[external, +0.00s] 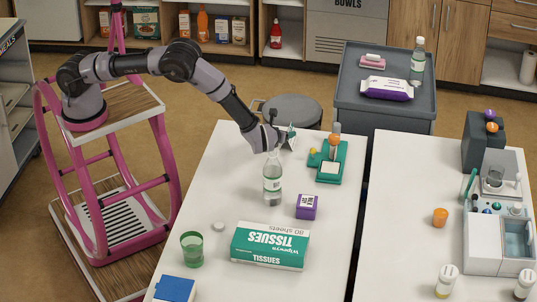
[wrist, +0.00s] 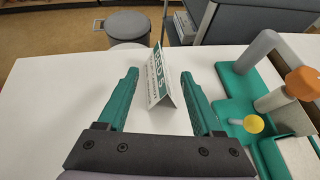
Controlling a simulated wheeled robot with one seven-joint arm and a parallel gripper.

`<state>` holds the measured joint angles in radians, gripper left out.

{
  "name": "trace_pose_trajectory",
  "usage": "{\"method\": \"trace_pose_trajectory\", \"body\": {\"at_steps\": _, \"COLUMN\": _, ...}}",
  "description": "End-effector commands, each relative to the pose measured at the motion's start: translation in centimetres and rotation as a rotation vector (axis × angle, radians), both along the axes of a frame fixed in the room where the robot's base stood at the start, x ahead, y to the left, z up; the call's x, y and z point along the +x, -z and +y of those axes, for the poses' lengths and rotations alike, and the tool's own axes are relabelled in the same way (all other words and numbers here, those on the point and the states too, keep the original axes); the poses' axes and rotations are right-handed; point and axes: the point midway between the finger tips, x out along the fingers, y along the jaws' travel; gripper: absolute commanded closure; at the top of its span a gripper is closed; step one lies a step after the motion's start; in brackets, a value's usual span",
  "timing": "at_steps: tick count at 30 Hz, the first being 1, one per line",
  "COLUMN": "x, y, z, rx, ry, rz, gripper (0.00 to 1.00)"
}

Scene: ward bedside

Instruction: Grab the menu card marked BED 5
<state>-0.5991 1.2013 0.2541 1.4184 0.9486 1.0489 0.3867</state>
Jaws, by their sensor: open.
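The menu card (wrist: 158,82) is a small white folded tent card with a green band, standing on the white table. Its lettering looks like BED 5, seen at a slant. My gripper (wrist: 159,75) is open, with one green finger on each side of the card and a visible gap on both sides. In the external view my gripper (external: 283,138) is low at the table's far part, and the card (external: 291,140) shows only in part beside the fingers.
A green stand (external: 328,163) with an orange-topped item is just right of the card. A clear bottle (external: 272,176), a purple box (external: 307,206) and a tissue box (external: 270,246) stand nearer the front. A grey bin (external: 292,110) is beyond the table edge.

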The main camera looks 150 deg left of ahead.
Motion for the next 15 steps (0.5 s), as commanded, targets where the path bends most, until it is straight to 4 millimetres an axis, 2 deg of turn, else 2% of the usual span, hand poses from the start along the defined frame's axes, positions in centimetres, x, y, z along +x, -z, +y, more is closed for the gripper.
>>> {"method": "trace_pose_trajectory", "body": {"at_steps": 9, "x": -2.6, "y": 2.4, "z": 3.6, "rx": 0.000, "ry": -0.004, "rz": 0.000, "gripper": 0.33}}
{"method": "trace_pose_trajectory", "body": {"at_steps": 15, "x": -2.7, "y": 2.5, "z": 3.9, "rx": 0.000, "ry": -0.002, "rz": -0.002, "gripper": 0.33}}
